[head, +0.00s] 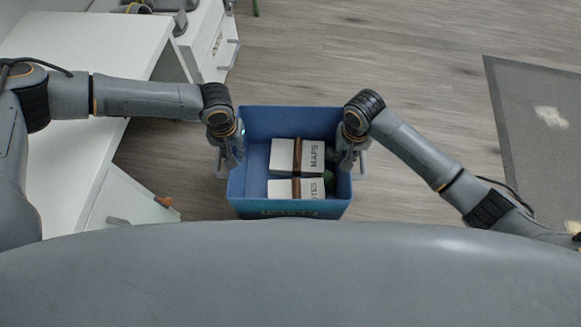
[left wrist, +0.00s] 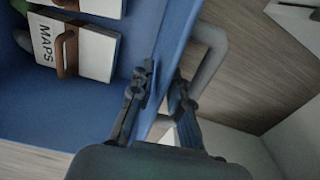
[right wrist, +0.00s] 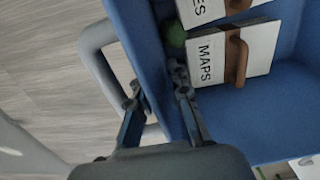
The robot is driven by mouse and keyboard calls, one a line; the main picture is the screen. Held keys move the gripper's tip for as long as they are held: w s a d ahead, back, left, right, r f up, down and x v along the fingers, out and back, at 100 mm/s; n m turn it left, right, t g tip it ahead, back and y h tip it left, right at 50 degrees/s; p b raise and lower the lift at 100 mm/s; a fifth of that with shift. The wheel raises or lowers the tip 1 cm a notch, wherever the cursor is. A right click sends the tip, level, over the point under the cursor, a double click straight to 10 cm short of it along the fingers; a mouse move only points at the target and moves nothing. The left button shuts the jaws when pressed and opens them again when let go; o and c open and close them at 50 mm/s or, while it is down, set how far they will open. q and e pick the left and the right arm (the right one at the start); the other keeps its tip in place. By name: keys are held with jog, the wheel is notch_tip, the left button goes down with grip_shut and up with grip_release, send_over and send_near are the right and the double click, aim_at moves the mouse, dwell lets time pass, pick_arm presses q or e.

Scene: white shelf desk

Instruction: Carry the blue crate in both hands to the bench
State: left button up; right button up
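The blue crate (head: 288,120) is in front of me in the head view, level, with grey handles on its sides. It holds white boxes marked MAPS (head: 313,158) and, partly hidden, "TES" (head: 312,188), each with a brown strap, and a green round thing (head: 328,177). My left gripper (left wrist: 163,85) has one finger inside and one outside the crate's left wall, closed on it. My right gripper (right wrist: 156,85) straddles the right wall the same way. The crate's underside is hidden. I cannot make out a separate bench.
A white desk (head: 85,55) with drawers (head: 210,45) stands at the left, close to my left arm. Wood floor (head: 400,60) is open ahead and to the right. A grey mat (head: 535,80) with pale blotches lies at the right.

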pick_arm(q)
grip_shut()
pick_arm(e)
grip_shut()
